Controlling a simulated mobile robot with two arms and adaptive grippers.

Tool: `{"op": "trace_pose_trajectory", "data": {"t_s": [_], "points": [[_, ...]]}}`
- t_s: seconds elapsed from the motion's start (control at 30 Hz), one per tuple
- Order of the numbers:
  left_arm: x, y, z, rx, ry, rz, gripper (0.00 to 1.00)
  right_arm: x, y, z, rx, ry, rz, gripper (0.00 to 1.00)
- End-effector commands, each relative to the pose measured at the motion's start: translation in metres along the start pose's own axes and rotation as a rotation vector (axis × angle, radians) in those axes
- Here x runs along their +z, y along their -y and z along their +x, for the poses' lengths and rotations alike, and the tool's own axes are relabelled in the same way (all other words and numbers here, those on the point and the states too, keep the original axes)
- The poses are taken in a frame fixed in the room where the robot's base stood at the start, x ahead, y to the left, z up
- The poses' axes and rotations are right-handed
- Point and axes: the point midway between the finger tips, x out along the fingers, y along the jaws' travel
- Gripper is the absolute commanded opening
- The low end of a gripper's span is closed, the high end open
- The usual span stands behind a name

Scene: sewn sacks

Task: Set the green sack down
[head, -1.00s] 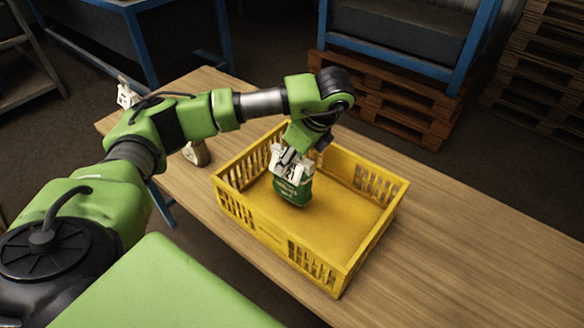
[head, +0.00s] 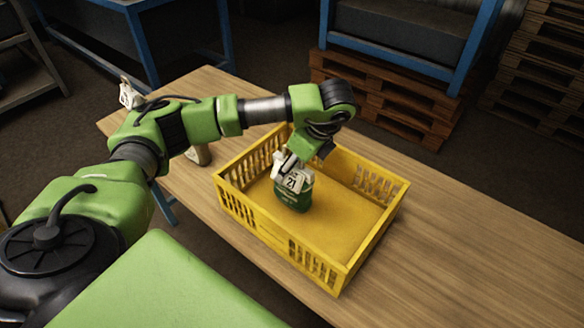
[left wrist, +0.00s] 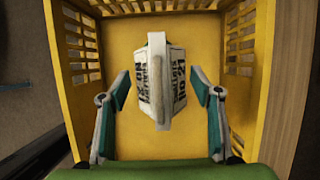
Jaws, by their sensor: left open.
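The green sack (head: 293,196) with a white printed top stands upright on the floor of the yellow crate (head: 375,207), left of the crate's middle. In the left wrist view, the sack (left wrist: 160,85) shows from above, with its white top, pale seam and dark print. My left gripper (head: 289,171) is just above and around the sack's top. Its two fingers (left wrist: 160,78) are spread on either side of the sack, with a gap showing on both sides. My right gripper is in neither view.
The crate stands on a wooden table (head: 450,235), with slotted walls close around the gripper. A beige object (head: 198,154) stands behind my arm, partly hidden. The table right of the crate is clear.

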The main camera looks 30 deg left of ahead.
Motion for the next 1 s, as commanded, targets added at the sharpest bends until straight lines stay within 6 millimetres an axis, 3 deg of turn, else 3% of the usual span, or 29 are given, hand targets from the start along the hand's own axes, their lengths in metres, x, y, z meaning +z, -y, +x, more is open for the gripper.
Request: {"op": "trace_pose_trajectory", "data": {"t_s": [0.17,0.3,0.5,0.7,1.0], "points": [[-0.002,0.002,-0.036,-0.008,-0.001,0.002,0.58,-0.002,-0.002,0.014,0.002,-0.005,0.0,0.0],[0.001,0.001,-0.069,-0.007,0.002,0.001,0.58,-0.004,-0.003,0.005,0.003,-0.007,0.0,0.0],[0.001,0.001,-0.095,-0.005,0.001,0.001,0.58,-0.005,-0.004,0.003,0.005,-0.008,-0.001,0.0],[0.0,0.0,-0.106,-0.002,0.001,0.0,0.58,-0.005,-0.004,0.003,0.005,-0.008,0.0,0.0],[0.0,0.0,-0.107,-0.001,0.0,0.001,0.58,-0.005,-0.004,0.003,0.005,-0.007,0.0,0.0]]}}
